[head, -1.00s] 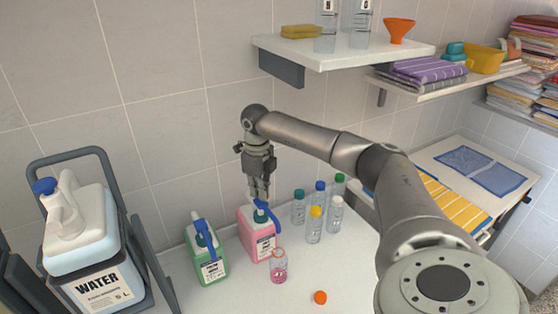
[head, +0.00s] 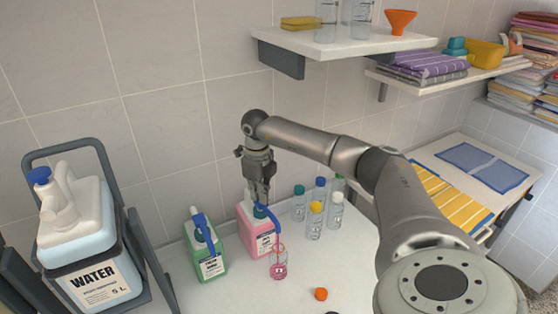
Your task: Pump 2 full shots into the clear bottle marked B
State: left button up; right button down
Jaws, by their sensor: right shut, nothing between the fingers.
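A pink jug with a blue pump (head: 257,236) stands on the white counter, its spout pointing right and down. A small clear bottle (head: 279,265) stands uncapped just in front of the jug, below the spout, with pink liquid in its lower part. I cannot read a letter on it. My right gripper (head: 262,199) is shut and empty, pointing down on top of the pump head, which sits low on the jug. My fingertips partly hide the pump top. My left gripper is not in view.
A green jug with a blue pump (head: 207,250) stands to the left. A water canister (head: 80,240) is at far left. Several capped clear bottles (head: 315,215) stand right of the pink jug. An orange cap (head: 320,294) lies in front. A shelf (head: 345,45) hangs above.

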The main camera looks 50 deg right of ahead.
jog(key=shift+f, duration=0.5)
jog(key=shift+r, duration=0.1)
jog(key=shift+r+p, duration=1.85)
jog(key=shift+r, duration=0.75)
jog(key=shift+r, duration=0.1)
notch_tip(320, 180, up, 6)
jog(key=p, duration=0.4)
